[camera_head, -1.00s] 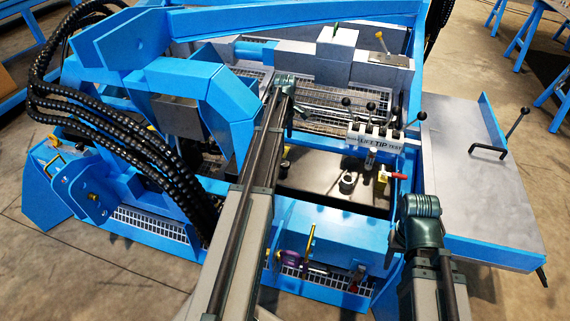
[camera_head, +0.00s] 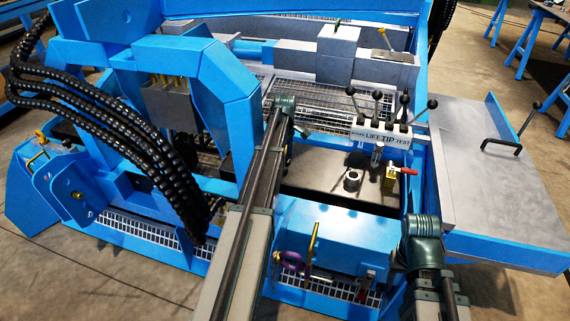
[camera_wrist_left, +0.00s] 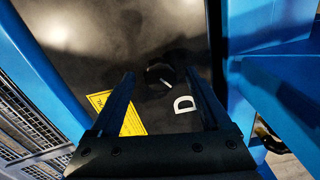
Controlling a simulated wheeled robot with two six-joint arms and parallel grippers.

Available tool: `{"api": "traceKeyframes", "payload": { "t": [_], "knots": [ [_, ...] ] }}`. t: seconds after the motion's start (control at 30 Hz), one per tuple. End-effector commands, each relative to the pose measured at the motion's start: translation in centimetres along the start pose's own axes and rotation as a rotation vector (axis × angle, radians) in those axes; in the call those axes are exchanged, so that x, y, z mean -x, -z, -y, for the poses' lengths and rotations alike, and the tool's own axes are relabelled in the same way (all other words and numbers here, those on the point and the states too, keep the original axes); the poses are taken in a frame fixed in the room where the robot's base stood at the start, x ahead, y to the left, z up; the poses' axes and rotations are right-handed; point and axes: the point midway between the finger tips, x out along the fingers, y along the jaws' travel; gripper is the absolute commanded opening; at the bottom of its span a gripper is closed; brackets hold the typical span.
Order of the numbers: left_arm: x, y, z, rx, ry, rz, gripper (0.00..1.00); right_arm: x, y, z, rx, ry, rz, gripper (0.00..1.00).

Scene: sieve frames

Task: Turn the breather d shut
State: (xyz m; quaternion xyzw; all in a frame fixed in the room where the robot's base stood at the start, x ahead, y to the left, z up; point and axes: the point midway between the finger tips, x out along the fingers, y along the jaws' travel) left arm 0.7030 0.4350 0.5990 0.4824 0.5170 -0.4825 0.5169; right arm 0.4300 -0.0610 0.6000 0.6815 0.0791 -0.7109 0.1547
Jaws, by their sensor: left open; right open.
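The breather d is a small dark round knob with a pale mark in the left wrist view (camera_wrist_left: 160,76), on a dark panel beside a white letter D (camera_wrist_left: 183,104). My left gripper (camera_wrist_left: 160,82) is open, its two dark fingers on either side of the knob in the picture. I cannot tell whether they touch it or how far above it they are. In the head view my left arm reaches into the blue machine and its fingers are hidden. My right arm stands at the lower right of the head view; its gripper does not show.
A yellow label (camera_wrist_left: 118,112) lies by the left finger. Blue frame members and a grating (camera_wrist_left: 30,125) flank the panel. In the head view, a lever block marked LIFT, TIP, TEST (camera_head: 384,137), a red-handled valve (camera_head: 391,180) and black hoses (camera_head: 120,140) stand nearby.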

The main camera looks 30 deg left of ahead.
Motion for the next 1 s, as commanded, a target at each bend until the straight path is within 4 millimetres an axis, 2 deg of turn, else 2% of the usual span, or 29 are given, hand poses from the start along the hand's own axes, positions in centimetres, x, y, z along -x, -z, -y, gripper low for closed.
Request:
{"api": "traceKeyframes", "payload": {
  "t": [0.3,0.73,1.0],
  "knots": [
    [-0.23,0.0,0.0,0.0,0.0,0.0,0.79,-0.22,0.01,0.01,0.0,-0.001,0.0,0.5],
    [-0.23,0.0,0.0,0.0,0.0,0.0,0.02,-0.23,0.01,0.01,0.0,-0.001,0.0,0.5],
    [-0.24,0.0,0.0,-0.023,0.0,0.0,0.0,-0.24,0.01,0.01,0.0,-0.001,0.0,0.5]
  ]
}}
